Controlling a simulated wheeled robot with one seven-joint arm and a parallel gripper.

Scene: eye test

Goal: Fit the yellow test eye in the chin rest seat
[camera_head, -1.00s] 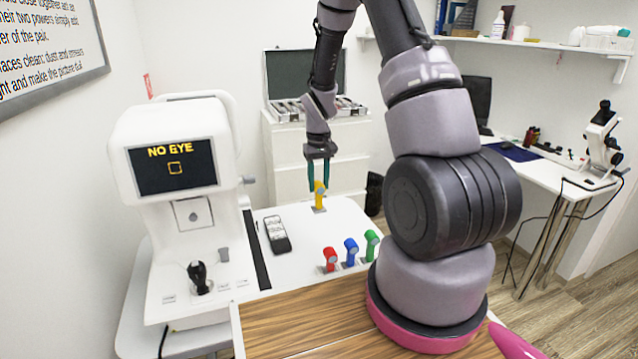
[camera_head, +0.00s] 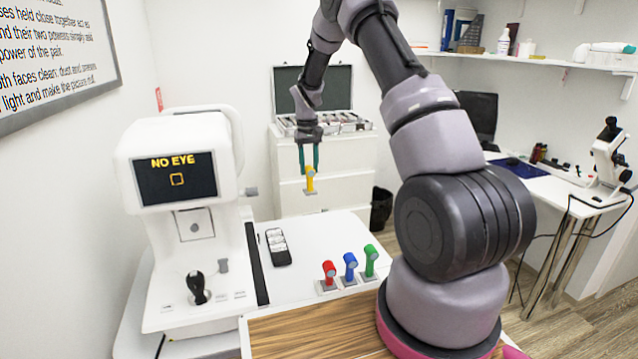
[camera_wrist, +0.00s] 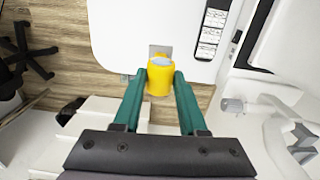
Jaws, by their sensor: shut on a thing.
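The yellow test eye (camera_head: 310,180) is in the air above the far edge of the white table. My gripper (camera_head: 309,160) is shut on it, with a green finger on each side. In the wrist view the yellow test eye (camera_wrist: 160,78) sits between the fingertips of my gripper (camera_wrist: 160,84); a small grey plate shows at its end. The white eye-test machine (camera_head: 180,150) stands at the left, its screen reading "NO EYE".
Red (camera_head: 328,273), blue (camera_head: 350,266) and green (camera_head: 370,260) test eyes stand on the white table (camera_head: 310,235). A dark remote-like device (camera_head: 278,247) lies left of them. A black joystick (camera_head: 198,287) stands on the machine's base. A white cabinet with an open case (camera_head: 313,90) is behind.

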